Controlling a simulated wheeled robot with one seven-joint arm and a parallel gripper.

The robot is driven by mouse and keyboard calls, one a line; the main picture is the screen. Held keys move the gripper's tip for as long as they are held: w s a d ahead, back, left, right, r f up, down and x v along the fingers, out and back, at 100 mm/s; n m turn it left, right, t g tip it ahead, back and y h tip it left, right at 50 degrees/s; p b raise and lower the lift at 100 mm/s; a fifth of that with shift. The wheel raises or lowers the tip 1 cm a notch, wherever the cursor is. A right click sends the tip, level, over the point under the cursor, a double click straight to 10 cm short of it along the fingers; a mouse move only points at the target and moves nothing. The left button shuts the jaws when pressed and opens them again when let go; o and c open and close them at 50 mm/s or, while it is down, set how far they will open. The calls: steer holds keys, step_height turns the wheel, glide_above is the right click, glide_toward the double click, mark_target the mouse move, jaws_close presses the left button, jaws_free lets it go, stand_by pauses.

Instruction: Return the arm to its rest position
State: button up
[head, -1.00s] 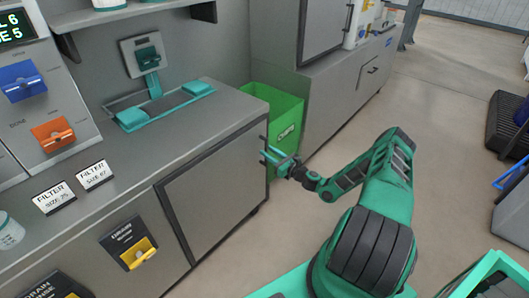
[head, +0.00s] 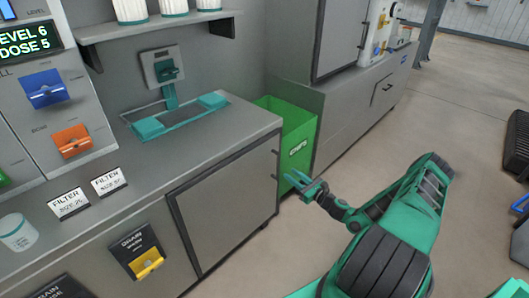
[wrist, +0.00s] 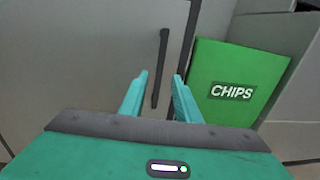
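My gripper (head: 308,187) is in front of the grey counter, just right of its end, with the green bin behind it. In the wrist view my gripper (wrist: 160,88) shows two teal fingers spread apart with nothing between them. A dark vertical handle (wrist: 160,68) on a grey cabinet door shows beyond the fingers, and I cannot tell how near it is. My green and black arm stretches out from the lower right, low and in front of the cabinets.
The green bin (head: 295,135), marked CHIPS in the wrist view (wrist: 233,92), stands between two cabinets. The grey counter (head: 120,180) holds filter cards (head: 109,182) and a white jar (head: 17,233). A dark object (head: 517,145) sits at the right. Open floor (head: 455,110) lies right of the cabinets.

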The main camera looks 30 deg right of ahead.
steer(key=s+a+r+n+g+y, duration=0.2)
steer(key=s+a+r+n+g, duration=0.15)
steer(key=a+n+g, duration=0.35)
steer(key=s+a+r+n+g+y, duration=0.25)
steer(key=r+n+g, duration=0.2)
steer(key=n, duration=0.45)
steer(key=s+d+r+n+g+h, duration=0.2)
steer(key=s+r+n+g+h, duration=0.6)
steer(key=s+r, duration=1.2)
steer(key=s+a+r+n+t, duration=0.1)
steer(key=s+r, duration=0.4)
steer(key=s, duration=0.3)
steer(key=s+a+r+n+t, duration=0.1)
steer(key=s+r, duration=0.3)
steer(key=s, duration=0.3)
steer(key=shift+s+a+r+n+h, duration=0.3)
steer(key=shift+s+r+n+h, duration=0.05)
steer(key=shift+r+n, duration=0.05)
